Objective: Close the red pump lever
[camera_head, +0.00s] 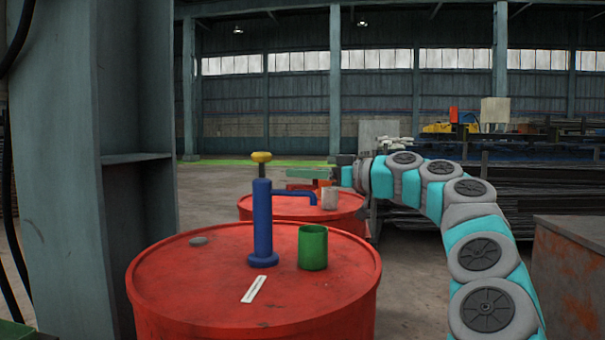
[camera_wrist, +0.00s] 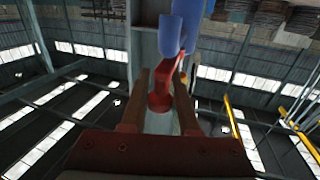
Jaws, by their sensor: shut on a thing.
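In the wrist view, a red lever (camera_wrist: 160,82) runs between the two brown fingers of my gripper (camera_wrist: 162,76). The jaws are shut on it. Blue pump parts (camera_wrist: 178,32) show at the lever's far end. In the head view, a blue pump (camera_head: 263,222) with a yellow knob (camera_head: 261,157) stands upright on the near red drum (camera_head: 190,290). Its spout points right. My arm reaches in from the right, and its end is behind and to the right of this pump. The fingers and lever are too small there to tell apart clearly.
A green cup (camera_head: 313,247), a white strip (camera_head: 254,289) and a grey stone (camera_head: 199,240) are on the near drum. A pale cup (camera_head: 329,198) stands on a second red drum (camera_head: 350,211) behind. A steel column (camera_head: 75,160) is at left, a rusty box (camera_head: 568,270) at right.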

